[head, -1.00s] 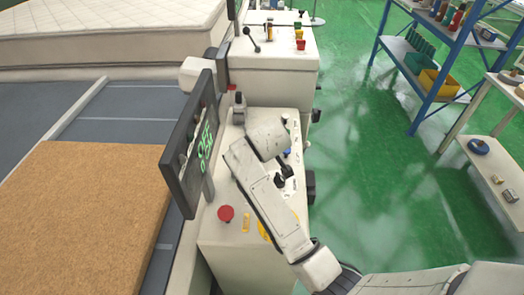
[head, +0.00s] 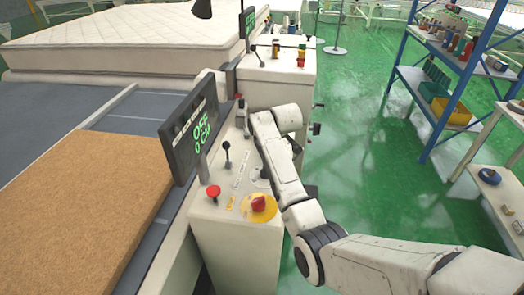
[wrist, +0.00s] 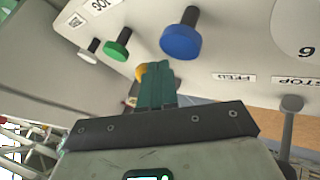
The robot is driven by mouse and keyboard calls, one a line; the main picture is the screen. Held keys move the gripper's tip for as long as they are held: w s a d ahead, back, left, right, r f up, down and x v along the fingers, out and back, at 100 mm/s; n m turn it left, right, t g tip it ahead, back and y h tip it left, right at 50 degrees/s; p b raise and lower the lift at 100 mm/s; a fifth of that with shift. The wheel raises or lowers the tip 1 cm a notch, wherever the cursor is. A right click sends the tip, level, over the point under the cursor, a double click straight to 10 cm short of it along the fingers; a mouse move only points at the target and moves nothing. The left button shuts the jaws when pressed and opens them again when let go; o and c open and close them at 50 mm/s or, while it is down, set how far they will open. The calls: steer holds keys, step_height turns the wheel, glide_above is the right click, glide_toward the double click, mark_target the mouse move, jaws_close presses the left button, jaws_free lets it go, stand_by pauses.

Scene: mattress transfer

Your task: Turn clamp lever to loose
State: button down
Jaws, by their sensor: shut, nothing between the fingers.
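My gripper (head: 293,146) is partly hidden by my own arm in the head view, at the right edge of the near console. In the wrist view its teal fingers (wrist: 155,84) are together and empty. An orange-yellow part (wrist: 140,72) shows just beyond the fingertips; I cannot tell if they touch. A black-knobbed lever (head: 227,150) stands upright on the near console. In the wrist view, a grey lever (wrist: 290,110) is at the right near a STOP label. No label reading clamp is legible, so I cannot tell which is the clamp lever.
The near console (head: 232,240) carries a red button (head: 213,192) and a red knob on a yellow disc (head: 258,204). Blue (wrist: 181,38) and green (wrist: 118,45) knobs lie near the fingers. Green floor is clear right of the console.

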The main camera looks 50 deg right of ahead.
steer(key=shift+d+n+y, duration=0.3)
steer(key=shift+d+n, duration=0.2)
steer(key=shift+d, duration=0.2)
steer(key=shift+w+d+n+t+y, duration=0.2)
steer(key=shift+d+n+t+y, duration=0.4)
steer(key=shift+n, duration=0.4)
steer(key=shift+d, duration=0.15)
